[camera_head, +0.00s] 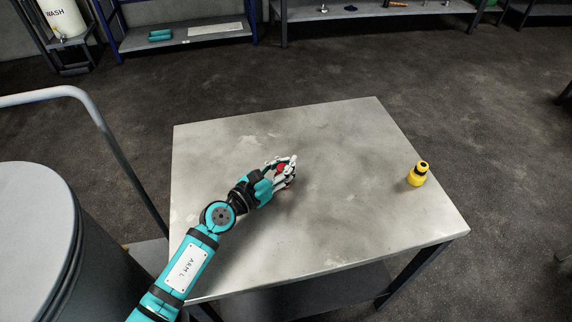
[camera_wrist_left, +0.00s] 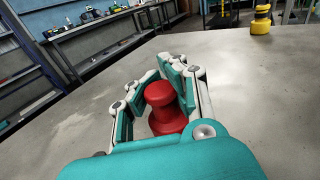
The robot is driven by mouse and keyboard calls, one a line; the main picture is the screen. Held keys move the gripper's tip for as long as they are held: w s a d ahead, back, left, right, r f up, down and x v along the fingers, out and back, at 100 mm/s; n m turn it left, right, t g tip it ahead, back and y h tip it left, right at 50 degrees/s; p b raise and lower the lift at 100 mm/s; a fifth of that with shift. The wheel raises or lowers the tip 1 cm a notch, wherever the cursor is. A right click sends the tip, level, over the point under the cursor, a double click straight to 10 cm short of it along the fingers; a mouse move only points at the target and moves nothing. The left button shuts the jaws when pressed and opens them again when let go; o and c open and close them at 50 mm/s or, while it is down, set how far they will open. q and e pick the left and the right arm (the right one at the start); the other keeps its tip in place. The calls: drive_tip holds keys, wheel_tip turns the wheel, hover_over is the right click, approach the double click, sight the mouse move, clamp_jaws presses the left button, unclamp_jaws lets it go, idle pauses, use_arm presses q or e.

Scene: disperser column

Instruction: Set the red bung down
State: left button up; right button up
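The red bung (camera_wrist_left: 163,108) is a flanged red plug, upright between the finger pads of my left gripper (camera_wrist_left: 158,92) in the left wrist view. The fingers close in on it from both sides. In the head view only a little red of the bung (camera_head: 281,168) shows between the white fingers of my left gripper (camera_head: 286,172). The gripper is low over the middle of the grey table (camera_head: 340,135). The bung's underside is hidden, so I cannot tell whether it touches the table. My right gripper is not in view.
A large grey drum (camera_head: 35,240) and a pale rail (camera_head: 105,130) are at the left. Shelves stand at the back. The table around the gripper is clear.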

use_arm(q)
drive_tip(key=o, duration=0.5)
drive_tip(key=shift+r, duration=0.15)
drive_tip(key=v, duration=1.1)
drive_tip(key=shift+s, duration=0.1)
drive_tip(key=shift+s+a+r, duration=0.1)
drive_tip(key=shift+s+a, duration=0.15)
drive_tip(key=shift+s, duration=0.05)
